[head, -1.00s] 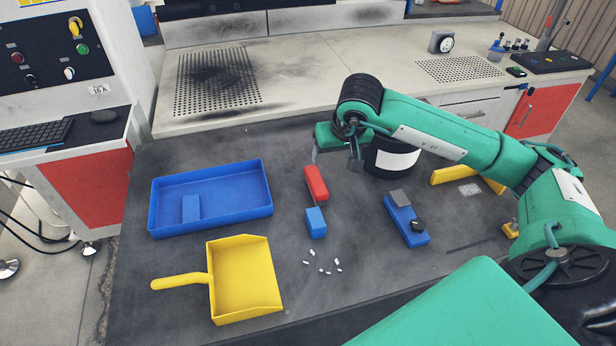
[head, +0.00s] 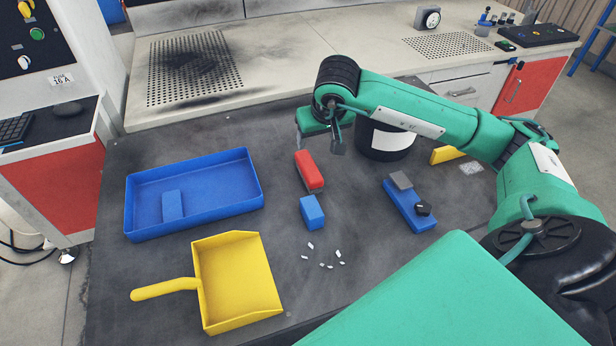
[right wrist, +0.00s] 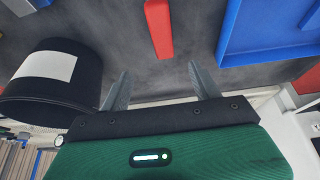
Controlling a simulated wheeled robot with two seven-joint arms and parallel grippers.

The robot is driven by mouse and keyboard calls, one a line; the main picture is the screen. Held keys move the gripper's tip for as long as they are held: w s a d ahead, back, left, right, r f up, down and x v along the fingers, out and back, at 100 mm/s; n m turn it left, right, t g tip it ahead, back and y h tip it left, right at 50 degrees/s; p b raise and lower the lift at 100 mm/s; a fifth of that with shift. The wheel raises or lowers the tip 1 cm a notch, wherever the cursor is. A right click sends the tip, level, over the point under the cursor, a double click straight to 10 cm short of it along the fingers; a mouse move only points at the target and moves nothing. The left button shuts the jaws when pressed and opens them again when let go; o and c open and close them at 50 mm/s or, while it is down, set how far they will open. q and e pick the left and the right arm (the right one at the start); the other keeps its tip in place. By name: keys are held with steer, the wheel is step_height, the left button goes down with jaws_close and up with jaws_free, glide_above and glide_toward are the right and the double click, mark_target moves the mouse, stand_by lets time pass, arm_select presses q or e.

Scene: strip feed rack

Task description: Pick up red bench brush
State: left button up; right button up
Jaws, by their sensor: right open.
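The red brush (head: 309,172) lies on the dark table in the middle of the head view. It also shows in the right wrist view (right wrist: 159,28), ahead of and between the fingers. My right gripper (head: 318,143) is open and empty, just behind the far end of the brush. Its two fingers (right wrist: 160,85) stand apart in the right wrist view, with bare table between them and the brush beyond. The brush's bristles cannot be made out. My left gripper is not in view.
A blue block (head: 312,212) lies just in front of the brush, with small white bits (head: 325,264) near it. A blue tray (head: 250,178) and yellow dustpan (head: 240,275) are left. A black bin (head: 385,145) stands beside my right forearm; a blue tool (head: 409,205) lies right.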

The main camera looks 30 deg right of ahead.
mark_target(309, 165)
step_height(309, 165, down, 4)
steer(key=shift+w+f+b, duration=0.1)
steer(key=shift+w+b, duration=0.05)
steer(key=shift+b, duration=1)
steer(key=x, duration=0.8)
steer(key=shift+w, duration=0.15)
steer(key=x, duration=0.4)
steer(key=shift+w+a, duration=0.1)
steer(key=shift+w, duration=0.3)
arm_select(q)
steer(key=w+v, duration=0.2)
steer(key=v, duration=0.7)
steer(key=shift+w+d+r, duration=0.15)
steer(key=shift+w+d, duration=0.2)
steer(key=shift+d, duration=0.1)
arm_select(e)
steer(key=shift+w+f, duration=0.1)
steer(key=shift+f, duration=0.05)
arm_select(q)
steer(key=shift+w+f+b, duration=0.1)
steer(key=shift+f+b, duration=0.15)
steer(key=shift+b, duration=0.1)
arm_select(e)
steer(key=shift+f, duration=0.25)
steer(key=c, duration=1.1)
